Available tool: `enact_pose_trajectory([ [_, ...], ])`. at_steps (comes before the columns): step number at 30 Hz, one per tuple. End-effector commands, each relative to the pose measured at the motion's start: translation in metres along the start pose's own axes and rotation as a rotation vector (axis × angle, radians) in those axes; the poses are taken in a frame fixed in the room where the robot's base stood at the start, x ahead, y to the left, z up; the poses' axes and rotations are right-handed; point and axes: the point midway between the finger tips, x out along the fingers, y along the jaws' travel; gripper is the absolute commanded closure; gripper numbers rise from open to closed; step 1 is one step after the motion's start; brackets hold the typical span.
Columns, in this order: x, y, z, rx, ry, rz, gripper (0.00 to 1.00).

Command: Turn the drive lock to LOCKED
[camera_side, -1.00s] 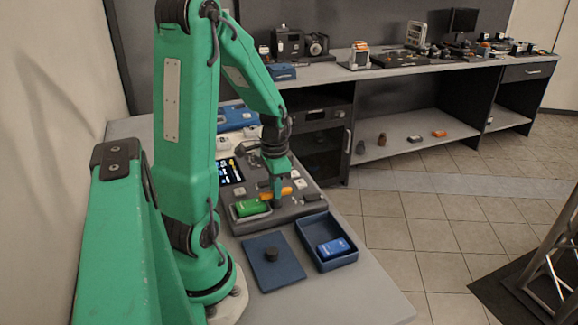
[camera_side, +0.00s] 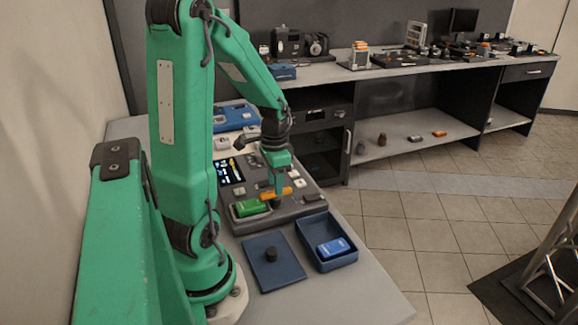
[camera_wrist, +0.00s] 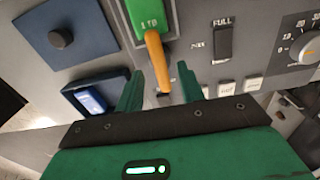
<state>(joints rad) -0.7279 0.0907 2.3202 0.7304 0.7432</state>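The drive lock is an orange lever (camera_side: 277,193) on the grey console. In the wrist view the lever (camera_wrist: 156,62) runs from the edge of the green 1 TB drive (camera_wrist: 145,22) to the space between my fingers. The green drive (camera_side: 251,207) sits in a bay at the console's front left. My gripper (camera_wrist: 158,76) is open, with one finger on each side of the lever and gaps between. In the side view my gripper (camera_side: 274,182) is right at the lever. I see no LOCKED marking.
The console's top carries a dark rocker switch (camera_wrist: 224,42), a dial (camera_wrist: 306,48), pale buttons and a screen (camera_side: 230,171). In front lie a blue lid (camera_side: 264,275) with a dark knob and a blue tray (camera_side: 345,262) holding a blue drive (camera_side: 333,248). Bare table shows at the front right.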

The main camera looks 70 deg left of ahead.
Motion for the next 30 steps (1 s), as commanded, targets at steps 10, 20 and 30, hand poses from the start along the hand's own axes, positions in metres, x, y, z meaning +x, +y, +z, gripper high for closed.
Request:
enact_pose_trajectory([
  [10,-0.044,-0.001,-0.001,0.001,0.003,-0.003,0.62],
  [20,-0.059,0.0,0.0,0.001,0.0,0.0,0.62],
  [30,-0.061,0.002,-0.001,0.002,0.004,-0.004,0.62],
])
